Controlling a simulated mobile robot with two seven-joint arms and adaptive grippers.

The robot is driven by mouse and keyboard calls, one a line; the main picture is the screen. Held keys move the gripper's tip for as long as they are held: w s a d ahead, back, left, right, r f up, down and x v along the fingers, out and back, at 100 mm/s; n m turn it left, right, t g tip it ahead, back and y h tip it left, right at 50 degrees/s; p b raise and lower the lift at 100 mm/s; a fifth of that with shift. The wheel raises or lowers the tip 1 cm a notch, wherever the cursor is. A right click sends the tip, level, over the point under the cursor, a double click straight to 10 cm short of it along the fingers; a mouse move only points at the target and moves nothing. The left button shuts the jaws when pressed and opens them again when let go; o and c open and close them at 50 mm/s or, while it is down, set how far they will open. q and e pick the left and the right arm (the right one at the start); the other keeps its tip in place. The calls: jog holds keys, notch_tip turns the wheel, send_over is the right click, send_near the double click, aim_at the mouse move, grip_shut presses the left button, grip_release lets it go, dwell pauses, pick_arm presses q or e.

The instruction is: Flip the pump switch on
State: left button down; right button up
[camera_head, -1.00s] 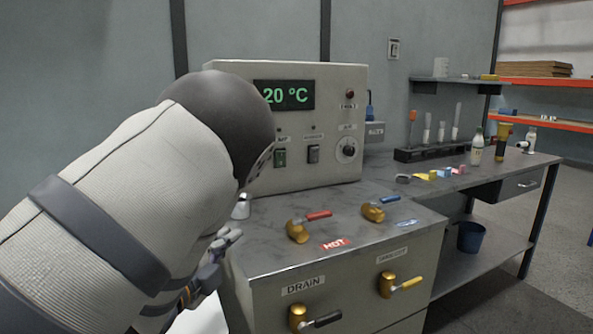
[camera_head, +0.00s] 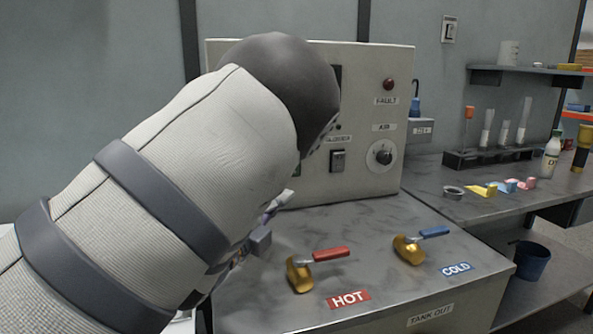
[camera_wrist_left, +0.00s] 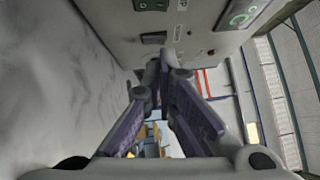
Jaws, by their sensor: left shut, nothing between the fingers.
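The grey control panel (camera_head: 370,75) stands at the back of the metal bench. The likely pump switch, a dark green rocker, is mostly hidden behind my left arm in the head view; it shows at the top edge of the wrist view (camera_wrist_left: 150,5). A second dark rocker switch (camera_head: 337,160), labelled as the blower, is to its right; it also shows in the wrist view (camera_wrist_left: 153,38). My left gripper (camera_head: 286,197) is shut and empty, low in front of the panel. In the wrist view its fingertips (camera_wrist_left: 162,66) appear near the second switch; contact cannot be told.
The red-handled HOT valve (camera_head: 318,263) and blue-handled COLD valve (camera_head: 412,246) stand on the bench close to my arm. An air knob (camera_head: 381,153) and red fault lamp (camera_head: 389,84) are on the panel. A tube rack (camera_head: 490,157) stands at right.

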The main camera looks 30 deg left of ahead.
pick_arm(q)
jog(key=w+a+r, duration=0.1)
jog(key=w+a, duration=0.2)
jog(key=w, duration=0.8)
jog(key=shift+w+a+r+b, duration=0.2)
jog(key=shift+w+a+b, duration=0.15)
jog(key=shift+b, duration=0.05)
pick_arm(e)
jog(key=shift+s+f, duration=0.45)
jog(key=shift+f, duration=0.05)
